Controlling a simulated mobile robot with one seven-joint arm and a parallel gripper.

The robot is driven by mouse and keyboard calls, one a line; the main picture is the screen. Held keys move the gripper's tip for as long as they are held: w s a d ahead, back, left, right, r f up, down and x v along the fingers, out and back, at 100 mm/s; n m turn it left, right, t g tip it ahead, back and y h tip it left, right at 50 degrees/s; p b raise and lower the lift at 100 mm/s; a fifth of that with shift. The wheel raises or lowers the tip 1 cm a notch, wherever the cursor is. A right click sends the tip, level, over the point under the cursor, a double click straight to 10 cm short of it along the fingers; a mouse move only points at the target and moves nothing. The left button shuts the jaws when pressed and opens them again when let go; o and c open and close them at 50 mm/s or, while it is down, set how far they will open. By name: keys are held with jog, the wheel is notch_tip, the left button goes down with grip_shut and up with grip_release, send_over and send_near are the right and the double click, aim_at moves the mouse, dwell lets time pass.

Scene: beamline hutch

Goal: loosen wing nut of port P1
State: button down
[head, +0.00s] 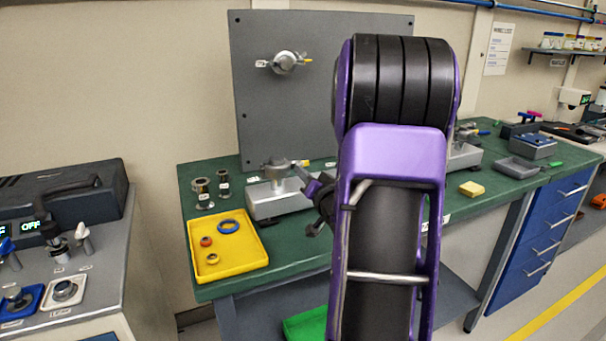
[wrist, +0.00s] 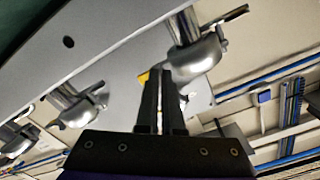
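Several silver clamped ports are in view, and I cannot read which label says P1. In the head view one clamped port (head: 286,63) is on the grey upright panel, and another (head: 275,168) stands on a metal block on the green bench. My gripper (head: 317,190) is just right of that bench port, partly hidden by my arm. In the wrist view, my gripper's two dark fingers (wrist: 160,75) are close together with a thin gap. Their tips are beside a silver domed clamp (wrist: 197,58) with a yellow piece (wrist: 143,77) near it. Contact is unclear.
The grey panel (head: 255,110) rises behind the green bench (head: 285,255). A yellow tray (head: 240,262) with small rings lies at the bench's left front. Metal cylinders (head: 203,190) stand behind it. A third port is partly hidden right of my arm.

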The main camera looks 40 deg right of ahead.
jog(key=n, duration=0.5)
jog(key=shift+w+r, duration=0.1)
jog(key=shift+d+n, duration=0.1)
jog(key=shift+n, duration=0.3)
jog(key=c, duration=1)
grip_release()
jog(key=shift+c, duration=0.2)
